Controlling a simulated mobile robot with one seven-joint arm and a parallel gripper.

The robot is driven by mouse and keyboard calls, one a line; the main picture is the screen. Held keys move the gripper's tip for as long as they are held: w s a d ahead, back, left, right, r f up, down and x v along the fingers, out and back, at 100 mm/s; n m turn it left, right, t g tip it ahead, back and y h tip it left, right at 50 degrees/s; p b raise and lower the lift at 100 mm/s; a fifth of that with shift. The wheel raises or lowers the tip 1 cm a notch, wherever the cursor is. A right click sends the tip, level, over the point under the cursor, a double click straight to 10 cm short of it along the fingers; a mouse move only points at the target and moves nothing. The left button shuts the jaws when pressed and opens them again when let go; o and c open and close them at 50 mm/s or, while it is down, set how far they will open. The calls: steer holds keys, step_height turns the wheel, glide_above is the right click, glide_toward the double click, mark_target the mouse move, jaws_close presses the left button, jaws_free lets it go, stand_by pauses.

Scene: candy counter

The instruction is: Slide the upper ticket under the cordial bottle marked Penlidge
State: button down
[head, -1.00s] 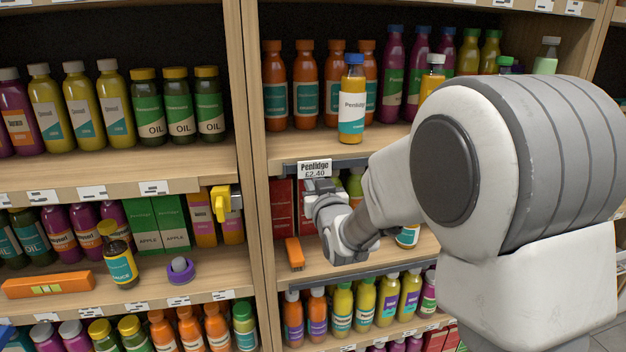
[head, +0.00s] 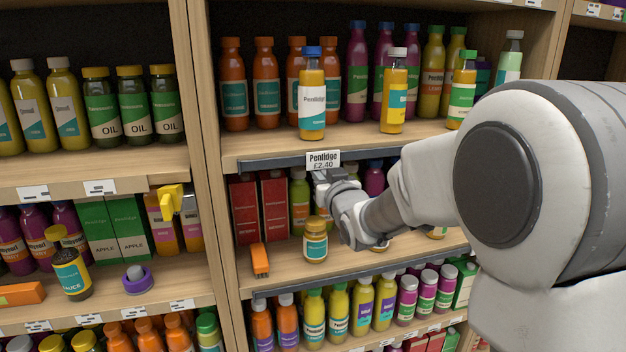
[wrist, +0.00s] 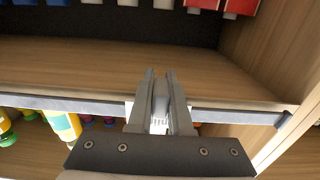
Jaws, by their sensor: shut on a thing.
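The white ticket (head: 323,159) reads "Penlidge £2.40" and sits at the grey front rail of the upper shelf. The Penlidge bottle (head: 312,95), yellow with a blue cap and a white and teal label, stands upright on that shelf, above and slightly left of the ticket in the head view. My gripper (head: 322,176) is shut on the ticket from below. In the wrist view, the white ticket (wrist: 158,127) shows between the close fingers (wrist: 160,85); its face is not readable there.
A yellow bottle with a white cap (head: 394,92) stands right of the Penlidge bottle. Below the rail (head: 270,164), a small amber jar (head: 316,240) stands close to my wrist, and red boxes (head: 275,203) stand at the left. An orange item (head: 260,260) lies near the lower shelf's front.

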steer(key=shift+d, duration=0.1)
steer(key=c, duration=0.8)
jaws_free()
steer(key=shift+c, duration=0.2)
steer(key=v, duration=1.7)
steer(key=shift+s+b, duration=0.2)
steer(key=shift+b, duration=0.2)
steer(key=shift+r, duration=0.1)
